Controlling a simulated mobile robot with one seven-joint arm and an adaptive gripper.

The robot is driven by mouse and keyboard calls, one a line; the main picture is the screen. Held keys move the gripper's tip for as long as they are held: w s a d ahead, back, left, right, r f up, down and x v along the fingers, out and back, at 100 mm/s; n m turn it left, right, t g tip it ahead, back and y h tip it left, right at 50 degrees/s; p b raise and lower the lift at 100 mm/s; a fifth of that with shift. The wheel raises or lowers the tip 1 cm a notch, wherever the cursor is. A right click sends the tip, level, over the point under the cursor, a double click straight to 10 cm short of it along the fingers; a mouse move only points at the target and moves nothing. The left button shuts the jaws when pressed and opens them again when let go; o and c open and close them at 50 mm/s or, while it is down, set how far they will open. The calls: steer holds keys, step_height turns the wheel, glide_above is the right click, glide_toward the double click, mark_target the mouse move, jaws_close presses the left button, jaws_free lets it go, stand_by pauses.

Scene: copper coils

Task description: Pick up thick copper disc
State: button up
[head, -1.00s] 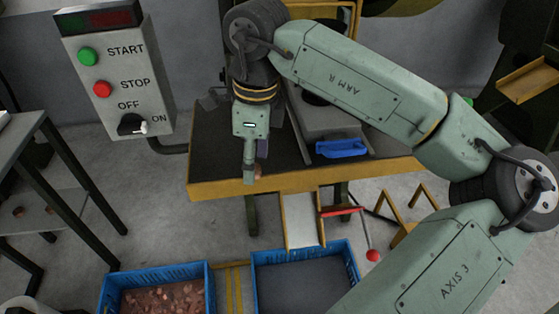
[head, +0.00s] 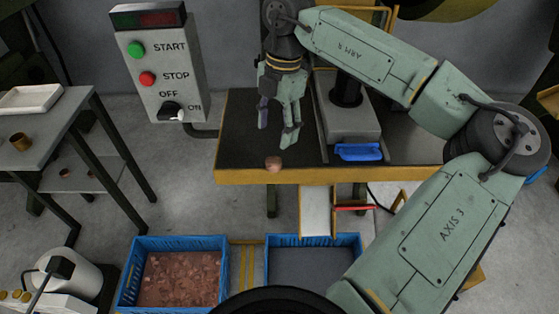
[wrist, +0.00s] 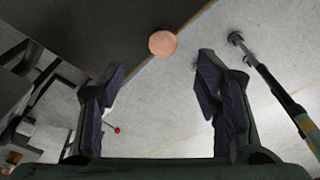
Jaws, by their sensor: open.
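The thick copper disc (head: 273,163) lies on the dark tabletop (head: 240,135) close to its yellow front edge. In the wrist view the disc (wrist: 162,43) shows as a round, pinkish-copper face near the table edge, ahead of the gap between the fingers. My gripper (head: 275,136) is open and empty, pointing down over the table, just behind and above the disc in the head view. In the wrist view both dark finger pads of my gripper (wrist: 160,72) stand apart, with bare floor behind the gap. The fingers do not touch the disc.
A press-like fixture with a blue part (head: 358,152) stands right of my gripper. A chute (head: 316,212) slopes down from the front edge. Below are a blue crate of copper pieces (head: 137,287) and another blue crate (head: 271,240). A control box (head: 160,65) stands left.

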mark_target(273, 167)
steer(key=f, duration=0.3)
steer(key=shift+s+a+f, duration=0.2)
steer(key=shift+s+f+p, duration=0.2)
steer(key=shift+f+p, duration=0.35)
steer(key=shift+f, duration=0.8)
steer(key=shift+s+f+p, duration=0.15)
steer(key=shift+f+p, duration=0.4)
steer(key=shift+f, duration=0.8)
steer(key=shift+c, duration=0.4)
jaws_close()
